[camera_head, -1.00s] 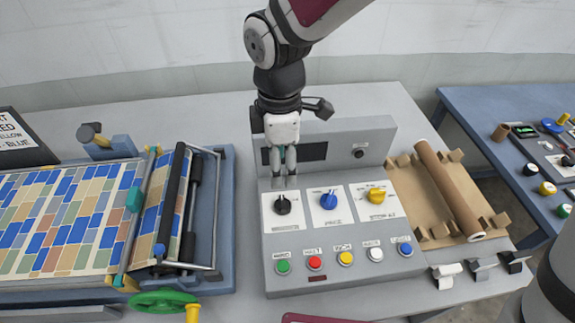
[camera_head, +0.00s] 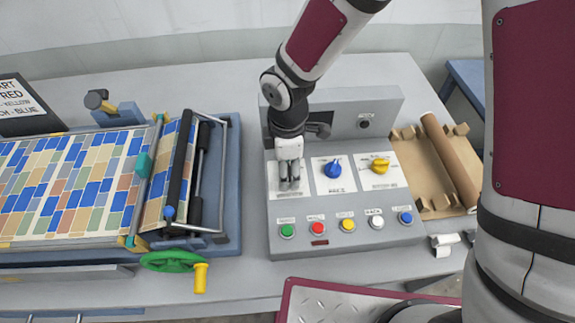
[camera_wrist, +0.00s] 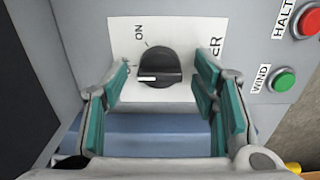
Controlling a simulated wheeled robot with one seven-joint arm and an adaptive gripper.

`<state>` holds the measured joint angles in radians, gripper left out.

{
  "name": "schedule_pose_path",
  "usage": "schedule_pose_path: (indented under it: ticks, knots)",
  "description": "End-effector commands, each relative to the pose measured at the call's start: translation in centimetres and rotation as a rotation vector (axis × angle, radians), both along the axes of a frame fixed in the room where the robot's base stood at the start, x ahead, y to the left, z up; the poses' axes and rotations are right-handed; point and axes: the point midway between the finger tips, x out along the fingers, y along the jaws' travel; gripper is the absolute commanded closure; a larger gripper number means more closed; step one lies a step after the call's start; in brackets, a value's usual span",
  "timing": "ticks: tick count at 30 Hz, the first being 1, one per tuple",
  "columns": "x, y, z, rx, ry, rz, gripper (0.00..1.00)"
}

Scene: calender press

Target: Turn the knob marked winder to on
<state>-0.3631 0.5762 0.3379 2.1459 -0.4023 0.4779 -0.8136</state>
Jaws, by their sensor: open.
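The winder knob (camera_wrist: 160,67) is black with a white pointer line and sits on a white plate (camera_wrist: 120,45) in the wrist view. Its pointer points left, away from the ON mark (camera_wrist: 139,31), which is up and left of the knob. The plate's name is partly hidden; only "ER" shows. My gripper (camera_wrist: 163,76) is open, with one teal-padded finger on each side of the knob and a gap to it on both sides. In the head view my gripper (camera_head: 289,184) points down over the left plate of the console and hides the knob.
On the console (camera_head: 345,242), a blue knob (camera_head: 333,169) and a yellow knob (camera_head: 380,166) stand to the right, with a row of coloured buttons (camera_head: 347,225) in front. The press (camera_head: 60,185) with its green handwheel (camera_head: 172,262) is at left, a brown roll (camera_head: 450,162) at right.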

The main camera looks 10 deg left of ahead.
Motion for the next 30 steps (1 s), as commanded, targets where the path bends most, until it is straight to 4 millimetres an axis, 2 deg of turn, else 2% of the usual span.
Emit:
schedule_pose_path:
  ticks: [4,10,20,30]
  knots:
    - [0.01,0.00,0.01,0.000,0.000,0.000,0.49]
    - [0.00,-0.01,0.02,0.000,0.000,0.000,0.94]
    - [-0.01,-0.01,0.03,0.000,0.001,-0.026,0.95]
    - [0.00,-0.02,0.05,-0.002,0.000,-0.226,0.95]
